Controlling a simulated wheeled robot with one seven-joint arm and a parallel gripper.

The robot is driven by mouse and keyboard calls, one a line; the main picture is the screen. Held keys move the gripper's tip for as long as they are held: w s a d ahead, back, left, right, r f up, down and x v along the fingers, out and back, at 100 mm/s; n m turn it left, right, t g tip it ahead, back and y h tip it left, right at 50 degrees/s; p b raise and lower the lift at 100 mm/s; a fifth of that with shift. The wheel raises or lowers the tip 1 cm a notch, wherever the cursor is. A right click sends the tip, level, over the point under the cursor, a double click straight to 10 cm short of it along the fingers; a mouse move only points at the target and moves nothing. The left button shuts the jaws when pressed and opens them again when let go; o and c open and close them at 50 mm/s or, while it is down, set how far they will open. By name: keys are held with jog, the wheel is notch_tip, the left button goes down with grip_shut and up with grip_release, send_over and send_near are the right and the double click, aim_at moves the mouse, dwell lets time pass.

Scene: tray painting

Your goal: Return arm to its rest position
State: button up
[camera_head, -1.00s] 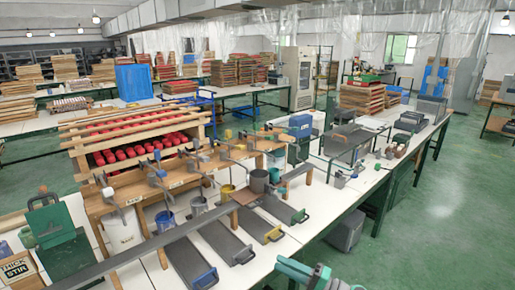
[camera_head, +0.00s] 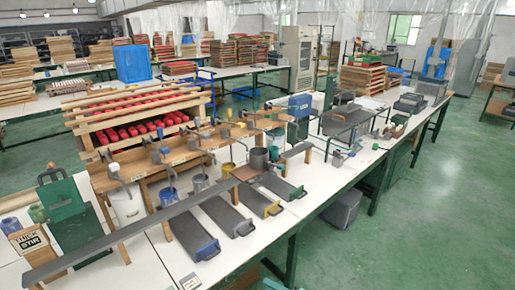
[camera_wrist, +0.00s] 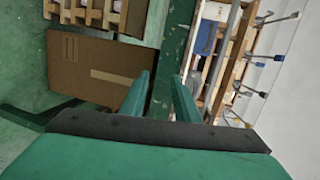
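My gripper (camera_wrist: 160,75) shows in the wrist view with its two green fingers apart and nothing between them. It is open and empty. Behind the fingers lie a cardboard box (camera_wrist: 95,68) and the green floor, with a wooden rack at upper right seen sideways. In the head view only a small green piece of what looks like my arm shows at the bottom edge; the gripper's fingers are out of that view.
A long white table (camera_head: 222,262) holds dark trays with blue and yellow handles, such as the blue-handled tray (camera_head: 196,232), a grey can (camera_head: 259,160) and a dark plank (camera_head: 130,235). A wooden rack (camera_head: 135,97) holds red rolls. The green floor (camera_head: 440,220) at right is clear.

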jog(key=s+a+f+h, duration=0.2)
jog(key=s+f+h, duration=0.4)
jog(key=s+f, duration=0.8)
jog(key=s+d+f+n+h, duration=0.15)
jog(key=s+h, duration=0.25)
jog(key=s, duration=1.1)
jog(key=s+a+r+n+t+h, duration=0.1)
jog(key=s+r+n+t+h, duration=0.15)
jog(key=s+r, duration=0.8)
jog(key=s+a+r+n+t, duration=0.1)
jog(key=s+a+r, duration=0.1)
jog(key=r, duration=0.8)
jog(key=s+a+r+n+t, duration=0.2)
jog(key=s+r, duration=0.3)
jog(key=r, duration=0.5)
jog(key=shift+s+n, duration=0.3)
